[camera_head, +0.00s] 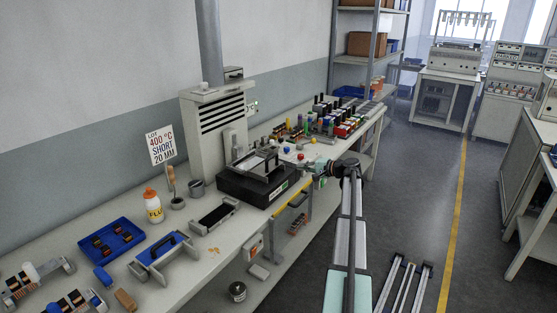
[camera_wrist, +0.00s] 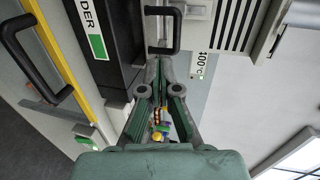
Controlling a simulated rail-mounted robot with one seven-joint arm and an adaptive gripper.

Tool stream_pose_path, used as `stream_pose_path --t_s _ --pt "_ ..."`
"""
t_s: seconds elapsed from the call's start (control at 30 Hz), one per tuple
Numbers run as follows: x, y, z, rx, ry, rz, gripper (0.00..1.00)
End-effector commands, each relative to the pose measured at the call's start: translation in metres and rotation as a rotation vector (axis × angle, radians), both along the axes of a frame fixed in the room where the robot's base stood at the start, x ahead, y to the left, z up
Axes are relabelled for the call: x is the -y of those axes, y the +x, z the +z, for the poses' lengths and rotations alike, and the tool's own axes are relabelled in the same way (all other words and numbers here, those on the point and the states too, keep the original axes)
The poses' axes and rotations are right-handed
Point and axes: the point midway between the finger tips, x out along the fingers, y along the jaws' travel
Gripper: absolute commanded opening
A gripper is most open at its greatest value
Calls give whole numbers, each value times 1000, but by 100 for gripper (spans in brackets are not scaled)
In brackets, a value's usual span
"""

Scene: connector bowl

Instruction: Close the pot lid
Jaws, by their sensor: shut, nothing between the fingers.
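The solder pot (camera_head: 240,187) is a black box with a green-and-white label on the bench, left of my gripper. It also shows in the wrist view (camera_wrist: 110,75), with "DER" readable on its label. A grey metal top with a black handle (camera_head: 275,160) shows over the pot; how far the lid stands open is hard to tell. In the wrist view a black bar handle (camera_wrist: 177,32) lies just beyond my fingertips. My gripper (camera_wrist: 155,65) is shut and empty, close to this handle; contact cannot be told. In the head view my gripper (camera_head: 316,168) is at the pot's right side.
A grey vented fume unit (camera_head: 220,125) stands behind the pot. Coloured connectors (camera_head: 335,120) crowd the bench beyond. A black tray (camera_head: 215,214), flux bottle (camera_head: 153,208) and blue tray (camera_head: 112,243) stand nearer. A yellow rail (camera_head: 290,202) runs along the bench front. The right floor is open.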

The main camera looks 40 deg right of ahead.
Motion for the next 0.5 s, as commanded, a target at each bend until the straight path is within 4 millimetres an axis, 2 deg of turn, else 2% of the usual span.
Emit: stream_pose_path --t_s 0.07,0.17,0.37,0.5 --pt "12 2 18 36 16 -9 0" --pt "15 5 26 52 25 -13 0" --pt "7 26 23 52 27 -11 0" --pt "-1 51 18 51 28 -10 0"
